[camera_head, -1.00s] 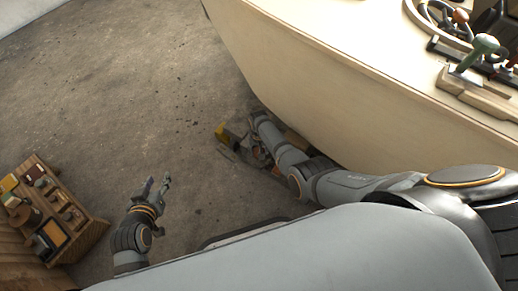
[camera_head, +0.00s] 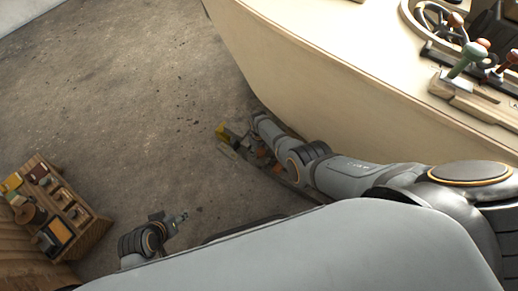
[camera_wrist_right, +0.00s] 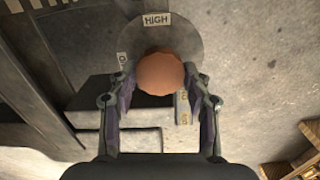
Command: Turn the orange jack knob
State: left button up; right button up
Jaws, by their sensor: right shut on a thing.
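The orange jack knob (camera_wrist_right: 160,74) shows in the right wrist view as a round, scalloped knob. It sits in front of a grey dial plate (camera_wrist_right: 185,35) with a "HIGH" label at the top and other labels partly hidden. My right gripper (camera_wrist_right: 161,85) is shut on the knob, one finger on each side. In the head view my right arm reaches down beside the hull, to the jack (camera_head: 228,134) on the floor, which it partly hides. My left gripper (camera_head: 181,217) is low over the floor at lower left, away from the jack; its fingers are too small to read.
The plywood hull (camera_head: 330,95) rises right behind my right arm. Levers (camera_head: 468,58) and a wheel stand on its deck. A wooden crate (camera_head: 92,232) with small items stands at lower left. The concrete floor (camera_head: 130,110) between is clear.

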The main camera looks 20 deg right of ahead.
aim_at(259, 151)
jog(key=shift+n, duration=0.5)
jog(key=o, duration=0.9)
jog(key=shift+r, duration=0.1)
notch_tip(259, 151, up, 12)
jog(key=shift+f, duration=0.1)
dwell(0.5)
